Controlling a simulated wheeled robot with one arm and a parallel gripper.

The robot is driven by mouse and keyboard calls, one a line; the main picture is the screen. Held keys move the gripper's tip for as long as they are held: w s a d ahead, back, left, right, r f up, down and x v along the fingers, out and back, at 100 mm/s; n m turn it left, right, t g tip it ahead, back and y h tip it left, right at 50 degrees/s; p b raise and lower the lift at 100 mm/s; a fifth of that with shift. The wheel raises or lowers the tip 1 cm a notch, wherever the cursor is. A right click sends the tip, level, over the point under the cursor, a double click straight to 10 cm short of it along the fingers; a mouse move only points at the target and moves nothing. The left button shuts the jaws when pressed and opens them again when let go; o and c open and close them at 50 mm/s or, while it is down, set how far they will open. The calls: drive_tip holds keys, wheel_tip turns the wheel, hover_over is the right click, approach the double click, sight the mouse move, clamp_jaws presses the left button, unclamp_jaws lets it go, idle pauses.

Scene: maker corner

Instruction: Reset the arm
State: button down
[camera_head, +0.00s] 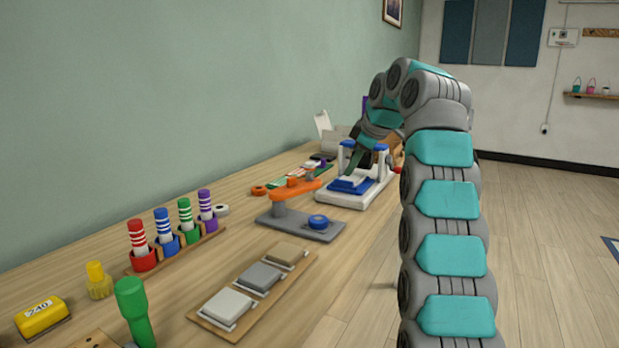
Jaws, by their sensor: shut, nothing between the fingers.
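My teal and grey arm (446,200) rises at the right of the head view and bends over to the left at its top. My gripper (357,166) points down at the blue and white press-like device (350,195) on the bench. The gripper is small here and partly hidden by the arm and the device's frame. It looks shut with nothing held. I cannot tell whether it touches the device.
The wooden bench (200,262) carries an orange-armed stand (290,190), a rack of coloured cylinders (170,240), a board with three tiles (255,285), a green-handled tool (135,310) and a yellow block (42,318). Open floor (545,230) lies right.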

drive_tip(key=s+f+m+g+h, duration=0.1)
drive_tip(key=s+f+m, duration=0.3)
drive_tip(key=s+f, duration=0.5)
drive_tip(key=s+f+m+g+h, duration=0.1)
drive_tip(key=s+f+m+g, duration=0.3)
drive_tip(key=s, duration=2.3)
drive_tip(key=s+d+f+m+g+h, duration=0.1)
drive_tip(key=s+f+m, duration=0.3)
drive_tip(key=s+f, duration=1)
drive_tip(key=s+g, duration=0.1)
drive_tip(key=s, duration=0.4)
drive_tip(key=shift+f+m+g, duration=0.15)
drive_tip(key=shift+m+g, duration=0.25)
drive_tip(key=shift+d, duration=0.1)
